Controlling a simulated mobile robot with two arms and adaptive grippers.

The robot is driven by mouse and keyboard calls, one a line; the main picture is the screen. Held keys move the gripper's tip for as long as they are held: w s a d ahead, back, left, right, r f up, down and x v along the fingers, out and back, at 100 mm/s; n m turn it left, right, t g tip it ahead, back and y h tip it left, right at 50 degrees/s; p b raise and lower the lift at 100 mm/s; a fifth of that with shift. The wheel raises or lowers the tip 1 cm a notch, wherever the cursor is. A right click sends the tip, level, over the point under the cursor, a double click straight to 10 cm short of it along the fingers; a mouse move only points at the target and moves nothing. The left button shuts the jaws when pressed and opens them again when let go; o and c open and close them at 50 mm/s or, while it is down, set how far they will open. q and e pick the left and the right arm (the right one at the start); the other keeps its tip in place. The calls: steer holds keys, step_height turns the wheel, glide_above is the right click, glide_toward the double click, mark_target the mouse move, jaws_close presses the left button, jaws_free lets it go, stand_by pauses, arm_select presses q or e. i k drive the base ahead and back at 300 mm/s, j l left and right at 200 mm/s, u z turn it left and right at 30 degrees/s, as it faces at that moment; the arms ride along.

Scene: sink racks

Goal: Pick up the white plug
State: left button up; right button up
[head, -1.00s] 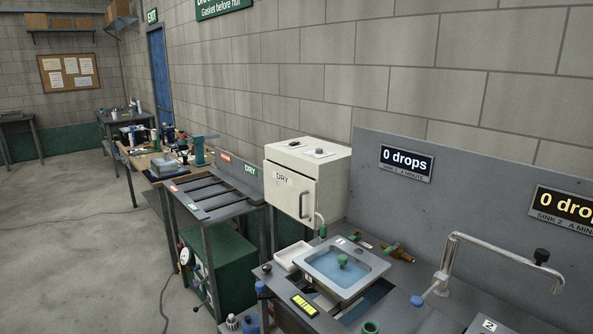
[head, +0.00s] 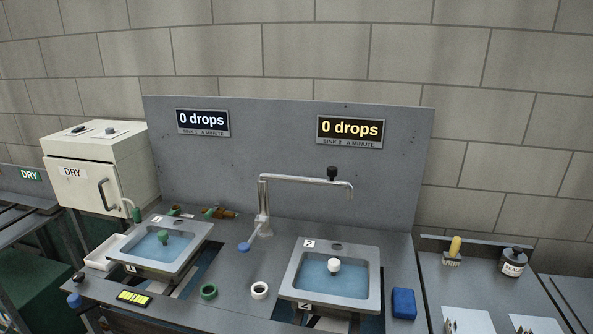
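The white plug (head: 334,266) is a small white knob-shaped piece in the middle of sink 2 (head: 372,278), the grey basin labelled 2, against its blue bottom. I cannot tell how it is seated. A green plug (head: 162,237) of similar shape is in sink 1 (head: 197,232), on the left. Neither of my grippers shows in the head view.
A white ring (head: 260,290) and a green ring (head: 208,292) lie on the counter between the sinks. A swivel tap (head: 263,210) stands behind them, its spout reaching over sink 2. A blue block (head: 404,304) lies right of sink 2. A brush (head: 453,250) stands farther right.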

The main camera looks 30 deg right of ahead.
mark_target(334, 264)
steer(key=z, duration=1.05)
